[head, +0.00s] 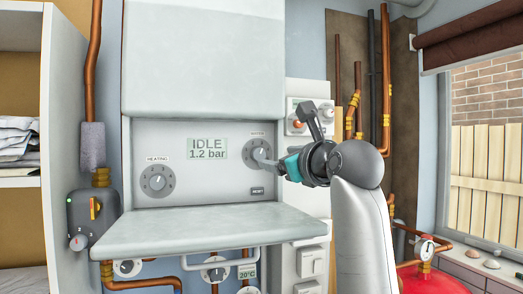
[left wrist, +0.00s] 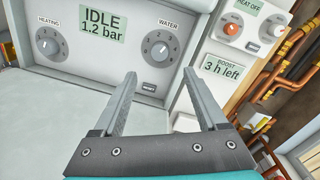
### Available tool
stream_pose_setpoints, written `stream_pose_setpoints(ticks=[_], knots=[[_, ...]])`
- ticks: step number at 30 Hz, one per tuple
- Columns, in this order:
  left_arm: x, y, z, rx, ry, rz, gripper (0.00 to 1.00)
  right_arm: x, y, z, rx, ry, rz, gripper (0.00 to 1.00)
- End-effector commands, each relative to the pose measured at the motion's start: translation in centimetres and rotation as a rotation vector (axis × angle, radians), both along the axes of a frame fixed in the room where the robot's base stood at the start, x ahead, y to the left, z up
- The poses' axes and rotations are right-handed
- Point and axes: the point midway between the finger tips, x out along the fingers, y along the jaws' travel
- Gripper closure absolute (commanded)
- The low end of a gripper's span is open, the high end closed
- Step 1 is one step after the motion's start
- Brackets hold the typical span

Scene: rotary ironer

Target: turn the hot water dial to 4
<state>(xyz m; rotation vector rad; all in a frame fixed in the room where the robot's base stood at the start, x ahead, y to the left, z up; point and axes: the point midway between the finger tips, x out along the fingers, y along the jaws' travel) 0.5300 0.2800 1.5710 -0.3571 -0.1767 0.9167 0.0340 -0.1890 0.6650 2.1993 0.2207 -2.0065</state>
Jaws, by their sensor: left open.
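The hot water dial, labelled WATER (head: 254,147), is a grey round knob with a numbered ring on the right of the boiler panel. In the left wrist view the water dial (left wrist: 160,48) shows whole, just beyond the fingertips; I cannot read its setting for sure. My left gripper (head: 265,163) is open and empty, its fingers pointing at the dial and partly covering it in the head view. In the left wrist view the left gripper (left wrist: 159,76) has its two fingers apart, below the dial, not closed around it. My right gripper is not in view.
The panel has a display (head: 207,149) reading IDLE 1.2 bar, a HEATING dial (head: 157,180) and a RESET button (head: 257,191). A lowered flap (head: 200,228) juts out below. A timer box (left wrist: 250,25) and copper pipes (head: 386,80) are at right.

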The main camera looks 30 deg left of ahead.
Motion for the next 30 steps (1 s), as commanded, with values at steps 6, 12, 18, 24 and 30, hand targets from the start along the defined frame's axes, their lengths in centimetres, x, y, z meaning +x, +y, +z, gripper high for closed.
stream_pose_setpoints(ticks=[6, 12, 18, 24, 30], knots=[[2.3, 3.0, 0.3, 0.0, 0.002, 0.001, 0.25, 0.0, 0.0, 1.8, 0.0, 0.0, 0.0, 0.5], [4.4, 6.1, 0.4, 0.005, 0.002, 0.003, 0.25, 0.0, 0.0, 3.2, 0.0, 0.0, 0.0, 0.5], [5.9, 7.9, 0.2, 0.005, 0.002, 0.001, 0.25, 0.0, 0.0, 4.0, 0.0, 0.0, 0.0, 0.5], [6.4, 8.5, 0.0, 0.002, -0.001, 0.0, 0.25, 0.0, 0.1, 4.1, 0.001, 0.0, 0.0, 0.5], [6.4, 8.5, 0.0, 0.002, -0.001, 0.0, 0.25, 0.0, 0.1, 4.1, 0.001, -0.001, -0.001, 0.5]])
